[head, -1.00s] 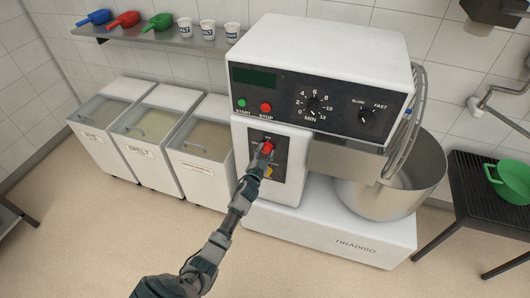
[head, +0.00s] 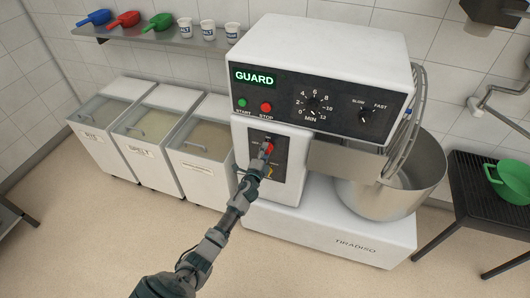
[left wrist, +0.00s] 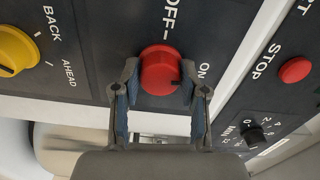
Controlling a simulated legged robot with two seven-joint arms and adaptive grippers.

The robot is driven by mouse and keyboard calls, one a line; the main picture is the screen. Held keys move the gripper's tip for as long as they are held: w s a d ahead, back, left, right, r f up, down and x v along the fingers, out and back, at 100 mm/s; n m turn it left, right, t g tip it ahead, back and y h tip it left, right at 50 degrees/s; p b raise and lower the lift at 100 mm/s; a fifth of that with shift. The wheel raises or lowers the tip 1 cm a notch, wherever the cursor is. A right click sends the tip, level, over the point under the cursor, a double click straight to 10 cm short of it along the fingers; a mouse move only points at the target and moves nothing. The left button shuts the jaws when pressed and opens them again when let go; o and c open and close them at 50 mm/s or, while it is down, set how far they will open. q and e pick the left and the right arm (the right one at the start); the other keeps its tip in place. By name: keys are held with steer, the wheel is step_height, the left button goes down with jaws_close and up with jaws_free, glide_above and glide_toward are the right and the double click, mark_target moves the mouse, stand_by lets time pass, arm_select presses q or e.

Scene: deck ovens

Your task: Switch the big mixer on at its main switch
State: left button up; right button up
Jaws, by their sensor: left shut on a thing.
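The big mixer (head: 330,50) is white with a dark control panel and a steel bowl. Its main switch is a red knob on the lower panel, seen in the left wrist view (left wrist: 158,68), with OFF and ON printed beside it. A dark mark on the knob lies on the side toward ON. My left gripper (head: 264,155) is shut on the knob, one finger on each side; its fingers also show in the left wrist view (left wrist: 160,92). The mixer's display (head: 255,78) is lit and reads GUARD in green. My right gripper is not in view.
A yellow BACK/AHEAD knob (left wrist: 16,50) is beside the switch. The red STOP button (head: 266,107) and green START button (head: 242,103) are above it. Lidded bins (head: 205,150) stand left of the mixer. A dark rack (head: 490,185) with a green bowl stands right.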

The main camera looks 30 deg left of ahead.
arm_select(q)
steer(key=shift+f+m, duration=0.2)
steer(key=shift+m, duration=0.4)
steer(key=shift+d+f+m, duration=0.1)
steer(key=shift+m, duration=0.2)
steer(key=o, duration=1)
steer(key=shift+c, duration=0.2)
steer(key=shift+o, duration=1)
steer(key=shift+w, duration=0.1)
steer(key=v, duration=1.2)
steer(key=shift+f, duration=0.1)
